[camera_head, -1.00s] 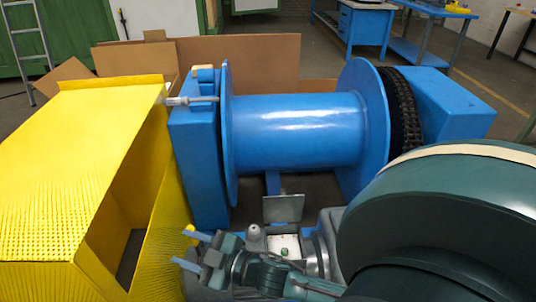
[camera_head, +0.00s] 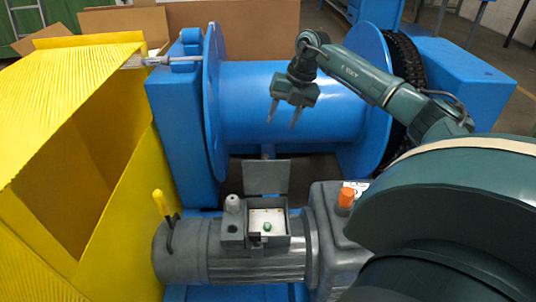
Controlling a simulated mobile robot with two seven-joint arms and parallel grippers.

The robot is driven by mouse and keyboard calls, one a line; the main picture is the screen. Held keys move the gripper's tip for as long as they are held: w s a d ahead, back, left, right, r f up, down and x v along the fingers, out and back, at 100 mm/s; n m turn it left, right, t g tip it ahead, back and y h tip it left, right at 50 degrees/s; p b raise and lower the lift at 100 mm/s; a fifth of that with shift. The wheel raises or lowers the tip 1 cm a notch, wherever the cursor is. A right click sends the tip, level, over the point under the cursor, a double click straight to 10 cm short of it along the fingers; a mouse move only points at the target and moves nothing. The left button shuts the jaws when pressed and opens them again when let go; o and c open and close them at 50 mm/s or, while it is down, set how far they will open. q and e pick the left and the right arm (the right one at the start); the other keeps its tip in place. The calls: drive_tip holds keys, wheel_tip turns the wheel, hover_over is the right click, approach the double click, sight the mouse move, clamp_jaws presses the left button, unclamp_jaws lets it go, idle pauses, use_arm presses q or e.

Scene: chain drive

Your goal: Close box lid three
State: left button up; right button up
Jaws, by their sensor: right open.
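The small box (camera_head: 281,239) sits on top of a grey motor (camera_head: 195,258). Its grey lid (camera_head: 266,177) stands upright at the back edge, so the box is open and shows a white inside with a green part. My right gripper (camera_head: 283,113) hangs with its two fingers apart and pointing down, empty. In the picture it is above the lid, in front of the blue drum; it appears apart from the lid. My left gripper is not in view.
The blue drum (camera_head: 255,84) with its flanges stands behind the motor. A yellow guard (camera_head: 70,130) fills the left side. A yellow-tipped lever (camera_head: 161,203) and an orange cap (camera_head: 346,198) stick up on either side of the box.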

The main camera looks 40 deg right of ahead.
sight(267, 154)
drive_tip(key=b+x, duration=0.1)
drive_tip(key=x, duration=1.1)
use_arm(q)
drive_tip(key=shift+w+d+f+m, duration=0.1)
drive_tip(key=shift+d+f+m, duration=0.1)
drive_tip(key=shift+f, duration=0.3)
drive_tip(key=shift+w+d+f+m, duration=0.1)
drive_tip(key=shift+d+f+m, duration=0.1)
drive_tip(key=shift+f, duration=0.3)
use_arm(e)
drive_tip(key=shift+c, duration=0.5)
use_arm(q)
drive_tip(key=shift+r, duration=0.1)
use_arm(e)
clamp_jaws()
